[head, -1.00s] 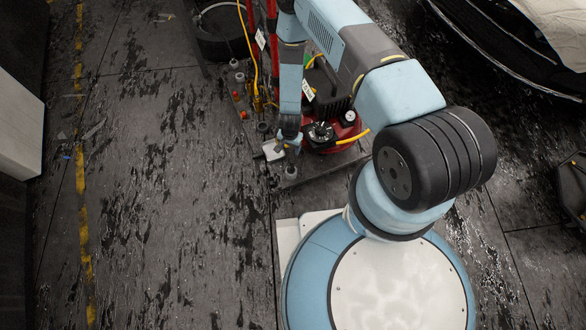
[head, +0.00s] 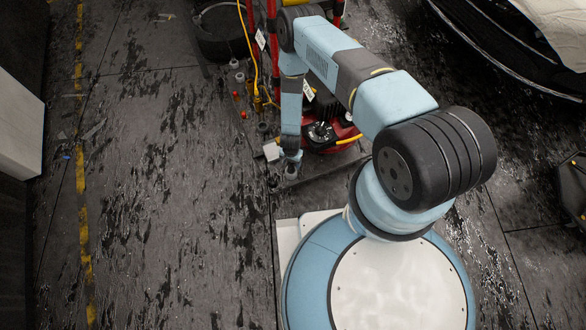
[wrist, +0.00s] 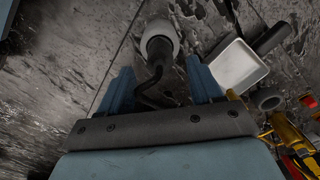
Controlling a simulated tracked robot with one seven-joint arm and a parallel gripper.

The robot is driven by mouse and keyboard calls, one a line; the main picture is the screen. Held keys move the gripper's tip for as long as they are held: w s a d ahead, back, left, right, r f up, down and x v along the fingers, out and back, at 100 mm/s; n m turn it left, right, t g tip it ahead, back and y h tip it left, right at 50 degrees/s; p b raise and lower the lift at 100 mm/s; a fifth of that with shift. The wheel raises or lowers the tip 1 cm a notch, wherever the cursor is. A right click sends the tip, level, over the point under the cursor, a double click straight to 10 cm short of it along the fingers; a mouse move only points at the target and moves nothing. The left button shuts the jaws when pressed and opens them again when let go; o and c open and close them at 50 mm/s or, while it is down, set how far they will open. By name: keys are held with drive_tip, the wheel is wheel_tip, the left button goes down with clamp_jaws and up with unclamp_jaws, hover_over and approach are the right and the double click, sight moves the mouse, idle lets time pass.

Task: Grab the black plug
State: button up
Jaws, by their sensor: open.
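In the wrist view, a black plug-like piece (wrist: 167,88) with a dark bent cable lies between the two blue fingers of my gripper (wrist: 160,66). The fingers are open, with a gap on both sides of it. Its far end meets a pale grey round fitting (wrist: 159,36) just beyond the fingertips; whether it sits in the fitting or in front of it I cannot tell. In the head view my gripper (head: 291,157) is low over the small grey fitting (head: 291,172) and hides the black piece.
A white box-like piece (wrist: 238,66) lies close to the right finger. Red and black equipment (head: 325,133) with a yellow hose stands right of the gripper. Several small fittings lie behind it. The dark floor (head: 170,190) to the left is mostly clear.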

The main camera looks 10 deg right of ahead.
sight(291, 164)
drive_tip(key=shift+w+f, duration=0.15)
drive_tip(key=shift+f, duration=2.35)
drive_tip(key=shift+c, duration=0.3)
drive_tip(key=c, duration=1.1)
